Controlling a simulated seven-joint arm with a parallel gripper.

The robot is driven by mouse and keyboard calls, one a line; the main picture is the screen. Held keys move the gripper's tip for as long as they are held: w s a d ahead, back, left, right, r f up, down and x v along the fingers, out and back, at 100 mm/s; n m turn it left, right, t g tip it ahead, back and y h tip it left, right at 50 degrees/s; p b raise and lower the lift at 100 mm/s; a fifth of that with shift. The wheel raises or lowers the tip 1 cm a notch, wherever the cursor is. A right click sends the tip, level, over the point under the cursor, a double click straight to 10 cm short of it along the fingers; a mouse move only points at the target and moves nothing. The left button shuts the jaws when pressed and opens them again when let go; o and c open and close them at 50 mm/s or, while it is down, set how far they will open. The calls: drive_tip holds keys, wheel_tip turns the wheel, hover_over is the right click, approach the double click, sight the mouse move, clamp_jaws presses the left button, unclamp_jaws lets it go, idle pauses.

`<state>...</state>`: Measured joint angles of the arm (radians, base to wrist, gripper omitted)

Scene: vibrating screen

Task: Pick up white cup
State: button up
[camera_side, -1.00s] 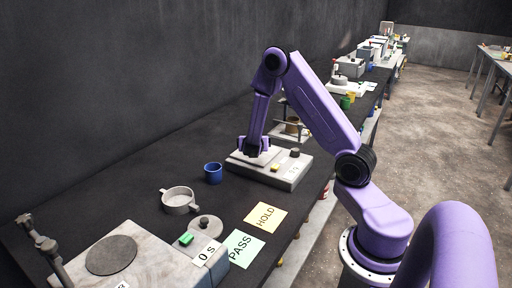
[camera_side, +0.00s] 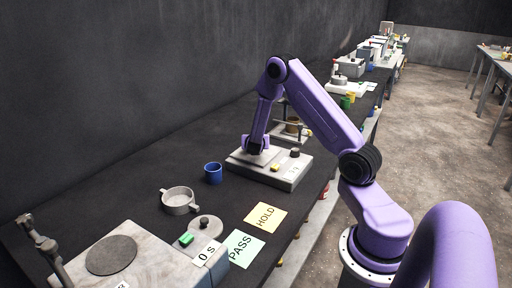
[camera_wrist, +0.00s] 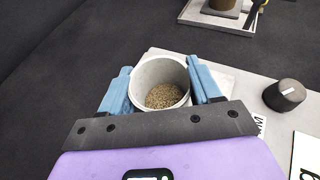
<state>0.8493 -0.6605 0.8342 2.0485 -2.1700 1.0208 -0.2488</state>
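The white cup (camera_wrist: 160,72) is in the wrist view, with brown grains (camera_wrist: 165,97) inside it. My gripper (camera_wrist: 162,84) has one blue finger on each side of the cup, and both appear to press against its wall. In the side view my gripper (camera_side: 256,147) is over the left part of a pale control box (camera_side: 285,177); the cup is mostly hidden there by the gripper. I cannot tell whether the cup's base touches the box.
A blue cup (camera_side: 213,173) stands just left of the box. A dark knob (camera_wrist: 285,95) is right of the cup. Yellow HOLD (camera_side: 265,216) and green PASS (camera_side: 240,247) cards lie near the table's edge.

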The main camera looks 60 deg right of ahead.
drive_tip(key=c, duration=0.3)
drive_tip(key=shift+r, duration=0.1)
drive_tip(key=shift+r, duration=0.45)
wheel_tip(320, 180, up, 2)
drive_tip(key=shift+r, duration=0.1)
drive_tip(key=s+a+r, duration=0.2)
drive_tip(key=s+r, duration=0.1)
drive_tip(key=s, duration=0.1)
drive_tip(key=s+a+r, duration=0.5)
drive_tip(key=s+r, duration=0.1)
drive_tip(key=s, duration=0.1)
drive_tip(key=shift+s+a+r, duration=0.25)
drive_tip(key=shift+s+r, duration=0.1)
